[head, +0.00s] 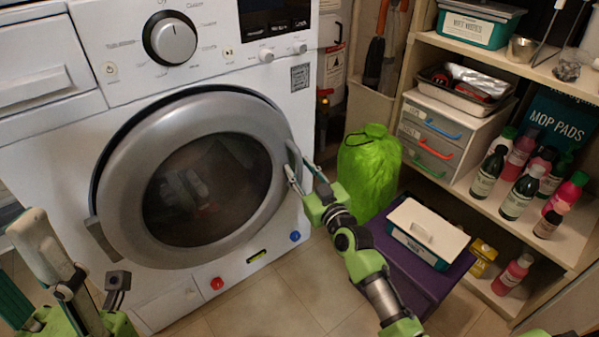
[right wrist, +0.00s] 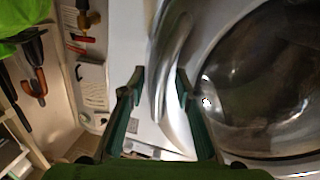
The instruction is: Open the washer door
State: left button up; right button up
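The washer (head: 190,50) stands at the left and centre of the head view, with a round grey-rimmed door (head: 215,180) and dark glass. The door looks closed, its rim near the front panel. Its curved silver handle (head: 293,158) is on the door's right side. In the right wrist view the handle (right wrist: 168,75) runs between the two fingers of my right gripper (right wrist: 160,82). Gaps show beside the handle, so this gripper (head: 304,172) is open around it; contact is unclear. My left gripper (head: 45,250) is partly in view at the lower left, away from the door.
A green bag (head: 368,172) stands on the floor right of the washer. A purple box (head: 425,262) with a white-lidded container (head: 428,228) is beside my right arm. Shelves (head: 470,195) with bottles and drawers fill the right side. Floor before the washer (head: 275,300) is clear.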

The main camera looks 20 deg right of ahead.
jog(key=shift+w, duration=0.25)
grip_shut()
jog(key=shift+s, duration=0.15)
